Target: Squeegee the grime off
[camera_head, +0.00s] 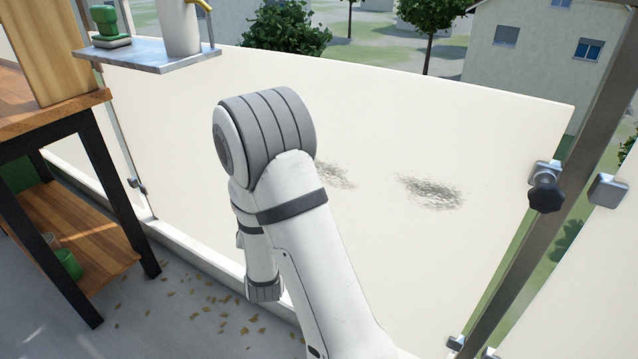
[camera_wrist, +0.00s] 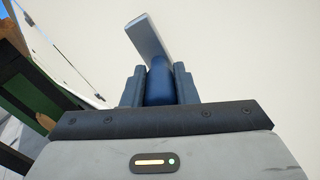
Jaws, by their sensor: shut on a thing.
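The pale panel (camera_head: 400,130) carries dark grime in two visible patches. One grime patch (camera_head: 430,192) lies right of my arm. The other grime patch (camera_head: 336,174) is partly hidden behind my arm. In the wrist view my gripper (camera_wrist: 160,82) is shut on the blue handle of a squeegee (camera_wrist: 150,36). The squeegee's grey head angles up and left in front of the pale panel (camera_wrist: 240,50). I cannot tell whether it touches the panel. My arm hides the gripper and squeegee in the head view.
A wooden bench (camera_head: 50,115) stands at left. A small metal shelf (camera_head: 150,54) on the panel's top edge holds a white container (camera_head: 178,28) and a green-handled brush (camera_head: 106,26). A metal post with a dark knob (camera_head: 546,194) stands at right. Dry leaves litter the floor.

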